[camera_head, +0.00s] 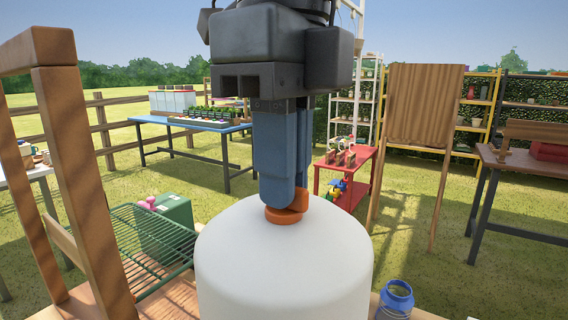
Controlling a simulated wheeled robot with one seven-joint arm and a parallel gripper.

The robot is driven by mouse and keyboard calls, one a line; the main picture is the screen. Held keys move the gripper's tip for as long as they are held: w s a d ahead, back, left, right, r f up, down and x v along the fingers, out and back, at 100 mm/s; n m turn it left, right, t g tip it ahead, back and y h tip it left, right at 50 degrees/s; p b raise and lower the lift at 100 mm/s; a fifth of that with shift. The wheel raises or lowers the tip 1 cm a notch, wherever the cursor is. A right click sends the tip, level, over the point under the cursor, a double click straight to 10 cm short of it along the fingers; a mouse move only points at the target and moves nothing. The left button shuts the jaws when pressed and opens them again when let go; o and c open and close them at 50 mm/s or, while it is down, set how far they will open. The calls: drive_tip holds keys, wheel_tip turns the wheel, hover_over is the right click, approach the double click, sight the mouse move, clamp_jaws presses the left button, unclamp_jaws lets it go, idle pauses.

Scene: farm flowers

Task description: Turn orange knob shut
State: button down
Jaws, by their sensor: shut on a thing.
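The orange knob (283,214) sits on the domed top of a white tank (284,266) in the head view. My gripper (286,198) points down from above, and its blue fingers are shut on the orange knob. The fingers hide part of the knob, with orange showing below and to the right of them. The tank stands upright in the lower middle. I cannot tell the knob's exact turn angle.
A wooden frame (62,130) stands close on the left, with a green wire rack (150,262) and a green box (168,224) beside the tank. A blue bottle (395,297) is at the lower right. Tables and shelves stand farther back on grass.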

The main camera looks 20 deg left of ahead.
drive_tip(key=c, duration=1.2)
unclamp_jaws()
wheel_tip(320, 180, up, 8)
drive_tip(key=shift+f, duration=0.1)
